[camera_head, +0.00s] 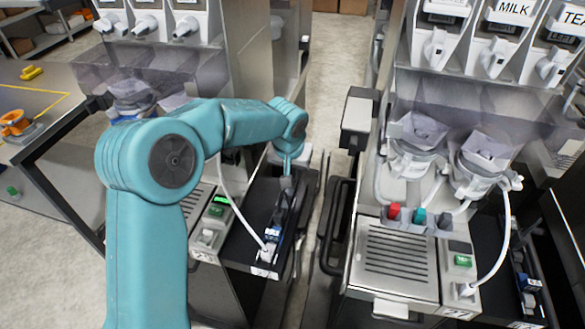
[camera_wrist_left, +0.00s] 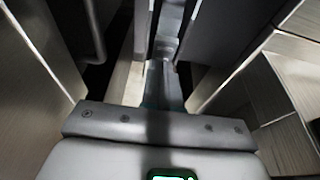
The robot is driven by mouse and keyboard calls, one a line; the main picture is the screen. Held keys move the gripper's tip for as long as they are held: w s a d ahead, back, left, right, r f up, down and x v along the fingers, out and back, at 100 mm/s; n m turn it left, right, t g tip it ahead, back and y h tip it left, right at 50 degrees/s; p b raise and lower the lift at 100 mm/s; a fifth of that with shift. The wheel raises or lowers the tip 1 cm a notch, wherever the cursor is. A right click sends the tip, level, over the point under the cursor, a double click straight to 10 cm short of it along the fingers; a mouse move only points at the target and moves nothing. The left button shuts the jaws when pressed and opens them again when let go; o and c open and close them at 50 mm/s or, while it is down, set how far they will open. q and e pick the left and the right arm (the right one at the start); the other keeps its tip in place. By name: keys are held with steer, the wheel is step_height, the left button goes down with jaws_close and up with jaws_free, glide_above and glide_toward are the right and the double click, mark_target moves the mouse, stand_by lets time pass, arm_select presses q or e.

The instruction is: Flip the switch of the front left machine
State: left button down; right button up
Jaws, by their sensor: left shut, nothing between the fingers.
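The left machine (camera_head: 203,240) stands at the centre left in the head view, with a bright green lit strip (camera_head: 222,200) and a green part (camera_head: 215,211) on its front box. I cannot tell which small part is its switch. My left gripper (camera_head: 287,184) is shut and empty, pointing down over the black side tray right of that box. A blue and black part (camera_head: 272,236) sits on the tray below it; contact is unclear. In the wrist view a grey bolted housing (camera_wrist_left: 160,128) fills the bottom, with a green lit spot (camera_wrist_left: 172,175). My right gripper is out of view.
A second machine (camera_head: 398,262) stands to the right, with red, teal and grey knobs, a white hose and a green part (camera_head: 463,261). A narrow floor gap (camera_head: 318,215) separates the machines. A table (camera_head: 55,125) with yellow and orange items stands at the left.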

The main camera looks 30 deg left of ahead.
arm_select(q)
steer(key=shift+s+d+f+b, duration=0.1)
steer(key=shift+s+f+b, duration=0.2)
steer(key=shift+s+f, duration=0.1)
steer(key=shift+s+d+r, duration=0.1)
steer(key=shift+s, duration=0.15)
steer(key=shift+s+r, duration=0.15)
steer(key=shift+s, duration=0.15)
steer(key=shift+w+r, duration=0.1)
steer(key=shift+r, duration=0.05)
